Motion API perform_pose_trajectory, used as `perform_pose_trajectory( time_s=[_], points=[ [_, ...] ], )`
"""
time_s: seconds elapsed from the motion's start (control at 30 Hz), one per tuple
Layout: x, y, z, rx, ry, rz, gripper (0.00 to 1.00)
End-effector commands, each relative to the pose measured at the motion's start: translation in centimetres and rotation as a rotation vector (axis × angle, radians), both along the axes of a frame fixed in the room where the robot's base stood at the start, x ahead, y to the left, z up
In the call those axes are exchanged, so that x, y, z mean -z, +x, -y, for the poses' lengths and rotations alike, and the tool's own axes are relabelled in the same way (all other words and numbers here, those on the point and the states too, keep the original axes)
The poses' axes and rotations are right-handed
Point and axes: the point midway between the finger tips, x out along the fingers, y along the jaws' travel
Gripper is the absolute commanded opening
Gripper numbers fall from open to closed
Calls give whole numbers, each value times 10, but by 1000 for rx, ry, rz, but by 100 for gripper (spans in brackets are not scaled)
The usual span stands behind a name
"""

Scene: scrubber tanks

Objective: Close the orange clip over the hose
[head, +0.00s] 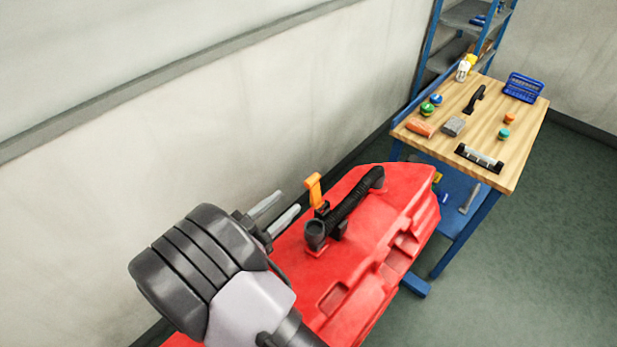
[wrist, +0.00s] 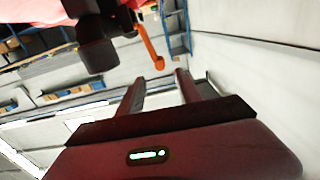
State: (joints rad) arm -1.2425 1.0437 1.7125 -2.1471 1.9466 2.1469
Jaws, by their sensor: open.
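The orange clip (head: 314,190) stands upright, open, beside the black hose (head: 347,207) on the red tank (head: 372,262). The hose lies along the tank top, with its wide open end toward me. My gripper (head: 288,202) is open and empty, just left of the clip in the head view and apart from it. In the wrist view the gripper's two fingers (wrist: 158,88) point toward the orange clip (wrist: 150,45), which hangs into the picture from the top. The black hose end (wrist: 97,52) is left of it there. The clip's base is partly hidden.
A wooden-topped workbench (head: 527,152) with several tools and small parts stands beyond the tank on the right. A blue shelf rack (head: 431,50) is behind it. A pale wall (head: 160,130) runs close along the left. Green floor at the lower right is clear.

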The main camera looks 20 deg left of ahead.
Motion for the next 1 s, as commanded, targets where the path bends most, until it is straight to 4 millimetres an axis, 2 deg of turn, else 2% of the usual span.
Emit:
perform_pose_trajectory(
  time_s=[0.1,0.2,0.33,0.5,0.77,1.0],
  points=[
    [1,31,14,5,-1,-2,41],
    [0,53,23,5,-1,-2,41],
    [0,74,31,3,-1,-2,41],
    [0,87,37,2,-1,-2,41],
    [0,88,37,2,-2,-2,41],
    [0,88,37,1,-2,-3,0]
  ],
)
